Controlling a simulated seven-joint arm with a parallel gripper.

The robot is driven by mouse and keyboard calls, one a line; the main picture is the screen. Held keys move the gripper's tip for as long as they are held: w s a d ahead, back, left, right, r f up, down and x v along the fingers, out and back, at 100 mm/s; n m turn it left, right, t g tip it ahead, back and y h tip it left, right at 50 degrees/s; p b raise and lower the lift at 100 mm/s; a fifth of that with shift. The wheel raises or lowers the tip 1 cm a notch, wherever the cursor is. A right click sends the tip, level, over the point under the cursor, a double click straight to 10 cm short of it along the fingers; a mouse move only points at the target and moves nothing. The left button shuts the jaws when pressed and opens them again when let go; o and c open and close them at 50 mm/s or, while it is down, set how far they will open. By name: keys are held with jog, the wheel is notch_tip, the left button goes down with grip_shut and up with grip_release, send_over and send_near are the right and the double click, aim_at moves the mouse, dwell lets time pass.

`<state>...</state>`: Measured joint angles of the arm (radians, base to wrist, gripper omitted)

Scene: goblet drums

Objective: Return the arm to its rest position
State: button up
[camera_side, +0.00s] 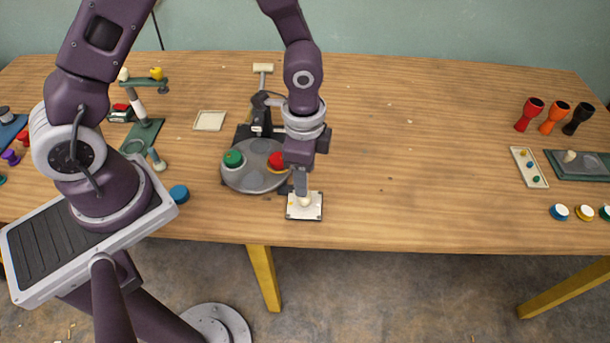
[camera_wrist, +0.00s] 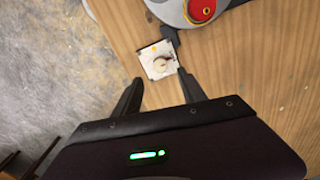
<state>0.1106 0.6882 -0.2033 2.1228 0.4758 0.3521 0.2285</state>
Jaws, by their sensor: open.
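My gripper (camera_side: 301,190) points down over a small white square plate (camera_side: 304,213) near the table's front edge. In the wrist view the gripper (camera_wrist: 160,88) has its two dark fingers spread apart. The plate (camera_wrist: 149,54) lies ahead of the fingers there, with a small cream round piece (camera_wrist: 161,65) on it. The same cream piece (camera_side: 305,201) shows just below the fingertips in the side view. Nothing is held between the fingers. Whether a fingertip touches the piece I cannot tell.
A grey round base (camera_side: 255,181) with a green drum (camera_side: 233,159) and a red drum (camera_side: 278,161) stands close left of my gripper. The table's right middle is clear.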

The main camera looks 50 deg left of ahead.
jog(key=s+a+r+n+t+y, duration=0.1)
jog(key=a+r+n, duration=0.15)
jog(key=r, duration=0.55)
jog(key=s+a+r+n+t, duration=0.1)
jog(key=s+a+r+n, duration=0.15)
jog(key=r, duration=0.55)
jog(key=s+a+r+n+t+h, duration=0.1)
jog(key=s+a+r+n+t, duration=0.1)
jog(key=s+r+n, duration=0.3)
jog(key=s+r+t, duration=0.1)
jog(key=s+r, duration=0.3)
jog(key=s, duration=0.3)
jog(key=shift+s+n, duration=0.2)
jog(key=shift+n, duration=0.2)
jog(key=shift+r, duration=0.1)
